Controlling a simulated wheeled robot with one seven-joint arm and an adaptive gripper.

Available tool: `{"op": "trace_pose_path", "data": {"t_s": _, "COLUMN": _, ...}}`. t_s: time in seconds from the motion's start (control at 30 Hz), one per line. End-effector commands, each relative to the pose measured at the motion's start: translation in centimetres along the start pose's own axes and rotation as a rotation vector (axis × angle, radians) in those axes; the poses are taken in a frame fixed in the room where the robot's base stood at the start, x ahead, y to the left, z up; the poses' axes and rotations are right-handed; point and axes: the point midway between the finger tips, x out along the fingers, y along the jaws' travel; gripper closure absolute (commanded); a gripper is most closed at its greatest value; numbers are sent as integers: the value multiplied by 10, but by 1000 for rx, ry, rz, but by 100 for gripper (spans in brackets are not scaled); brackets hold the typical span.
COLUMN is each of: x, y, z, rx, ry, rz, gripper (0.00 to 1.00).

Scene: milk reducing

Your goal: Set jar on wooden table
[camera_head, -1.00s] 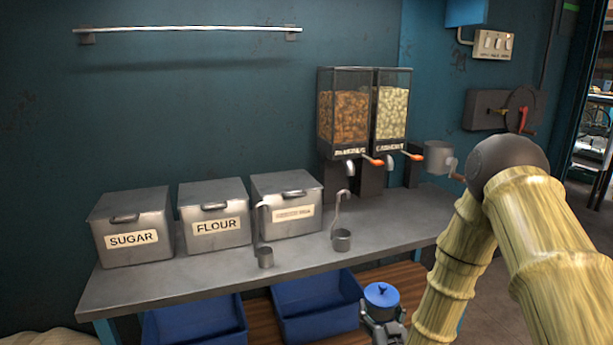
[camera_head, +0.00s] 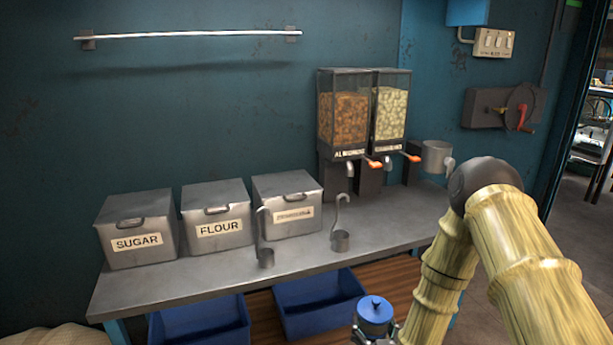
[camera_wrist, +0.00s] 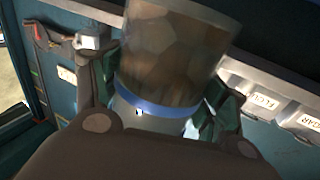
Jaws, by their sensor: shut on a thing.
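The jar (camera_head: 376,310) has a blue lid with a knob and shows at the bottom of the head view, partly cut off by the frame. In the wrist view the jar (camera_wrist: 165,65) looks clear with brownish contents and a blue band. My gripper (camera_wrist: 165,95) is shut on the jar, with a finger on each side. In the head view my gripper (camera_head: 372,338) is mostly below the frame. A brown wooden surface (camera_head: 388,275) lies beneath the metal counter, behind the jar. I cannot tell the gap between them.
Blue bins (camera_head: 318,305) sit on the wood below the counter. The metal counter (camera_head: 190,278) holds sugar (camera_head: 137,262) and flour (camera_head: 218,247) boxes, a third box, two ladles and grain dispensers (camera_head: 365,120). A metal cup (camera_head: 436,157) shows by the wall. Floor shows at right.

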Motion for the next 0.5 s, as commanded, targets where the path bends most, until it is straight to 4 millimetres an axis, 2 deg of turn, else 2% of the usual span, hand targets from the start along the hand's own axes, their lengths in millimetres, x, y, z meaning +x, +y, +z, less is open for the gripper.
{"op": "trace_pose_path", "data": {"t_s": 0.03, "x": -3, "y": 0, "z": -19, "rx": 0, "ry": 0, "rz": -1, "gripper": 65}}
{"op": "trace_pose_path", "data": {"t_s": 0.5, "x": -28, "y": -1, "z": -102, "rx": 0, "ry": -1, "rz": -1, "gripper": 65}}
